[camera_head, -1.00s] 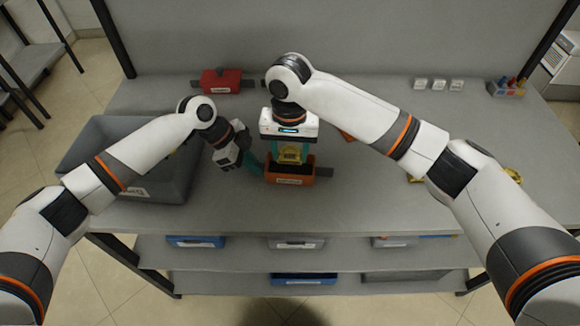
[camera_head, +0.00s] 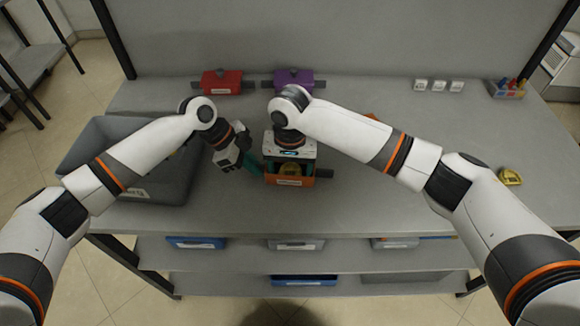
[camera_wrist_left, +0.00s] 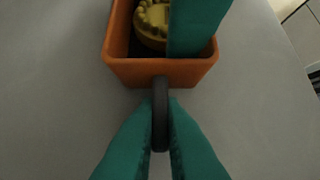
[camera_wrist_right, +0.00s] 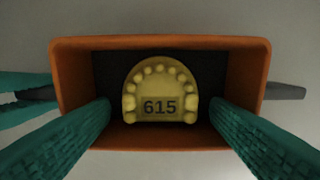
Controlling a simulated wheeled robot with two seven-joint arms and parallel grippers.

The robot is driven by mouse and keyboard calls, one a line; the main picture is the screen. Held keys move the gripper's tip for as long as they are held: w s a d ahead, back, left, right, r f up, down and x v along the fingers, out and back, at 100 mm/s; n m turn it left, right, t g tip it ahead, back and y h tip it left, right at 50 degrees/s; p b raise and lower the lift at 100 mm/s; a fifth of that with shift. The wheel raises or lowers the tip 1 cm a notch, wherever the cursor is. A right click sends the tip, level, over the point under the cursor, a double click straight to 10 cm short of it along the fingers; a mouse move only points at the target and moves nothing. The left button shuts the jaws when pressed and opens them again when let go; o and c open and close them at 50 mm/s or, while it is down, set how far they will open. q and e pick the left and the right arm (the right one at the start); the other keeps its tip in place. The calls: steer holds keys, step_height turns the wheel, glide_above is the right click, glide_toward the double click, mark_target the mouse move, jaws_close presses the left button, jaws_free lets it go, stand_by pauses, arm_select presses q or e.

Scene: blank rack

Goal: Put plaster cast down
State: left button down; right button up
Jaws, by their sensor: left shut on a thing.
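The yellow plaster cast (camera_wrist_right: 160,92), marked 615, lies inside the orange box (camera_head: 300,181), with dark floor around it in the right wrist view. My right gripper (camera_wrist_right: 160,112) reaches down into the box with one finger on each side of the cast. Small gaps show between the fingers and the cast, so it looks open. My left gripper (camera_wrist_left: 160,120) is shut on the dark handle (camera_wrist_left: 160,97) at one end of the orange box (camera_wrist_left: 150,72). The box stands on the table. One right finger hides part of the cast in the left wrist view.
A grey bin (camera_head: 165,190) stands at the left. A red box (camera_head: 222,82) and a purple box (camera_head: 293,80) stand at the back. Another yellow cast (camera_head: 510,176) lies at the right. White blocks (camera_head: 438,86) sit at the back right. The front middle is clear.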

step_height(320, 180, up, 12)
steer(key=shift+r, duration=0.15)
stand_by(0.6)
arm_select(q)
steer(key=c, duration=1.5)
jaws_free()
steer(key=shift+o, duration=0.2)
steer(key=shift+r, duration=0.1)
